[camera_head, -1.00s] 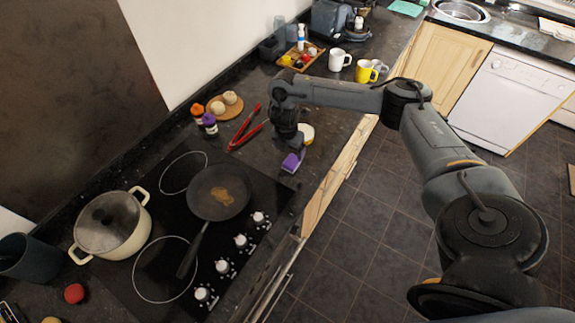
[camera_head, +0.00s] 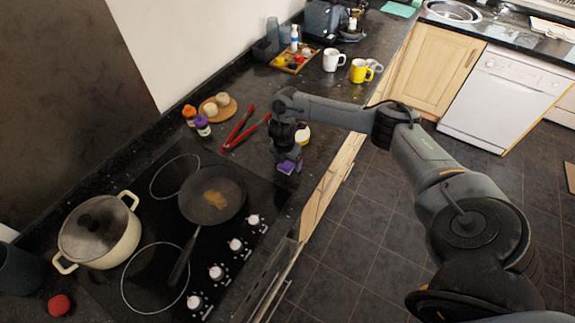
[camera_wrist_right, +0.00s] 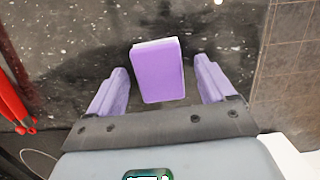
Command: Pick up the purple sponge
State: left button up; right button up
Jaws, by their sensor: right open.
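The purple sponge (camera_wrist_right: 160,72) lies on the dark granite counter in the right wrist view, a small block with a pale far edge. My right gripper (camera_wrist_right: 165,85) is open, with one purple-looking finger on each side of the sponge and a gap on both sides. In the head view the right gripper (camera_head: 288,160) is low over the counter near its front edge. The sponge (camera_head: 286,168) shows only as a small purple patch there, and I cannot tell it clearly from the fingers. My left gripper is not in view.
Red tongs (camera_head: 240,130) lie left of the gripper. The hob with a frying pan (camera_head: 212,195) and a cream pot (camera_head: 98,230) is at the left. Mugs (camera_head: 333,60) stand farther back. The counter's front edge is close on the right.

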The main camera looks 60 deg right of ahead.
jog(key=c, duration=1.1)
jog(key=shift+r, duration=0.1)
